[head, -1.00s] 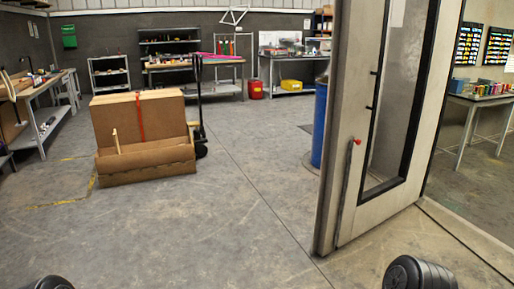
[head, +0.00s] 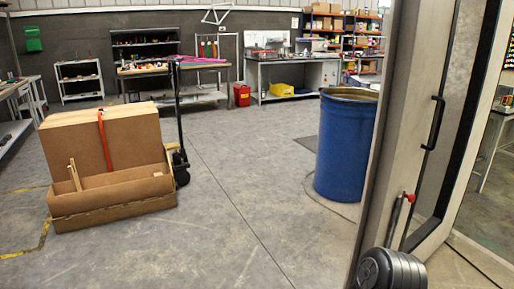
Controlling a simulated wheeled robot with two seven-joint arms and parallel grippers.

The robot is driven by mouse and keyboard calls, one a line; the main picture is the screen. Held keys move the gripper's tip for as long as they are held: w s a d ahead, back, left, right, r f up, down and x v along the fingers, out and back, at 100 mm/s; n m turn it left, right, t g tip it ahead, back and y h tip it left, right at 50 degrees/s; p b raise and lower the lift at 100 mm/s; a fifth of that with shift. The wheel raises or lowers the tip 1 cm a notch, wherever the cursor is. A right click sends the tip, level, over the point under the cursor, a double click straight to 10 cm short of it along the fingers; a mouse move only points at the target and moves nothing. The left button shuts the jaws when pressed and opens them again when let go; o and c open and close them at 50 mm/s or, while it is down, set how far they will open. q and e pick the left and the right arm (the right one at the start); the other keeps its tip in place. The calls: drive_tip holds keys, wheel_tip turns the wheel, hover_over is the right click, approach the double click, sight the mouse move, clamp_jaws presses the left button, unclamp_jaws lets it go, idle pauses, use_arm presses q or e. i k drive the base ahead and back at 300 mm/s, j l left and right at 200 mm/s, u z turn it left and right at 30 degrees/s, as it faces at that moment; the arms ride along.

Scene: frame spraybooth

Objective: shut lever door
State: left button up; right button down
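The lever door (head: 381,175) stands open at the right of the head view, a grey metal frame with a tall window, seen at a slant. A black pull handle (head: 434,122) is on its face. A lever with a red knob (head: 410,197) sits lower on the door, its rod running down. A dark ribbed part of my arm (head: 392,270) shows at the bottom right, in front of the door's lower part; I cannot tell whether they touch. Neither gripper's fingers are in view.
A blue drum (head: 345,145) stands just left of the door. A cardboard box (head: 110,150) and a pallet jack (head: 180,120) stand at the left. Benches and shelves line the back wall. The floor (head: 230,200) between box and door is clear.

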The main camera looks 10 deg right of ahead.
sight(411, 105)
drive_tip(key=i+z, duration=0.3)
drive_tip(key=i+j+z, duration=0.35)
drive_tip(key=i, duration=0.15)
drive_tip(key=i+j+z, duration=1.05)
drive_tip(key=z, duration=0.2)
drive_tip(key=i+j+z, duration=0.15)
drive_tip(key=j+z, duration=0.15)
drive_tip(key=j, duration=0.15)
drive_tip(key=i+j+z, duration=0.1)
drive_tip(key=j+z, duration=0.2)
drive_tip(key=j, duration=0.1)
